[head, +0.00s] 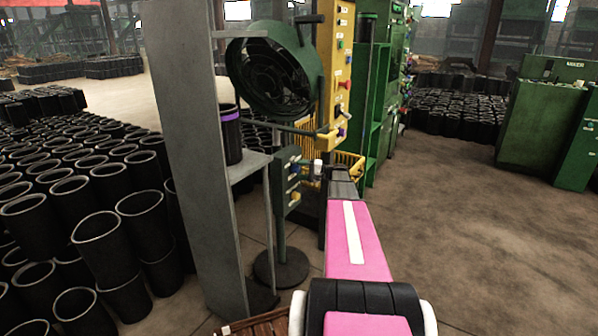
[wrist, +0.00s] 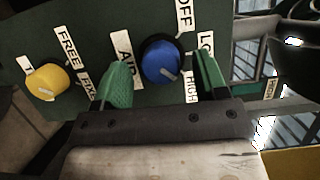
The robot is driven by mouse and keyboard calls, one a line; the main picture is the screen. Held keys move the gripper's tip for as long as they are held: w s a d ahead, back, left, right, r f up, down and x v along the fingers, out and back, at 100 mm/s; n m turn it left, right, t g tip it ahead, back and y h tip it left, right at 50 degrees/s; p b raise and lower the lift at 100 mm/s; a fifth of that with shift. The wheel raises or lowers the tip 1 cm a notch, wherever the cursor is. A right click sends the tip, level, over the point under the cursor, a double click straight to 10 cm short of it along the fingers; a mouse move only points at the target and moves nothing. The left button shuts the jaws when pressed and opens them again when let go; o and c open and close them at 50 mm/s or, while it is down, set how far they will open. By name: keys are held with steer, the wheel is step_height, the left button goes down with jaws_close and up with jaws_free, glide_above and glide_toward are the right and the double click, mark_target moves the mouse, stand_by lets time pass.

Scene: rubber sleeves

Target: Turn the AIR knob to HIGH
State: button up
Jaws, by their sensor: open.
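The AIR knob is the blue knob (wrist: 160,58) on a dark green panel (wrist: 80,20) in the wrist view. A pale mark sits on its lower right part, on the side towards the HIGH label (wrist: 192,90); its exact alignment is hard to tell. The OFF label (wrist: 184,14) is at upper right, and LOW (wrist: 205,45) is partly hidden by a finger. My gripper (wrist: 163,66) is open, with one green finger on each side of the knob. I cannot tell whether they touch it. In the head view the panel (head: 281,185) stands left of my gripper.
A yellow knob (wrist: 46,82) with FREE and FIX labels is left of my fingers. A green fan (head: 270,75) is above the panel, and a grey post (head: 190,150) stands to its left. Black sleeves (head: 60,190) crowd the left floor. The right floor (head: 480,230) is open.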

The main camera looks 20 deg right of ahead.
steer(key=v, duration=0.9)
steer(key=shift+d, duration=0.25)
steer(key=shift+s, duration=0.1)
steer(key=s+a+f+n+g+h, duration=0.1)
steer(key=s+a+f+g+h, duration=0.2)
steer(key=a, duration=0.5)
steer(key=s+a+f+g+h, duration=0.1)
steer(key=s+a+f+g, duration=0.15)
steer(key=s+a, duration=0.4)
steer(key=s+a+f+n+g+h, duration=0.15)
steer(key=a+f, duration=0.25)
steer(key=a, duration=0.5)
steer(key=s+a+f+n+g+h, duration=0.1)
steer(key=s+a+h, duration=0.3)
steer(key=s, duration=0.5)
steer(key=s+a+f+n+h, duration=0.2)
steer(key=s+a+h, duration=0.3)
steer(key=s, duration=0.3)
steer(key=shift+s+a+g+h, duration=0.3)
steer(key=shift+s+g+h, duration=0.1)
steer(key=shift+h, duration=0.15)
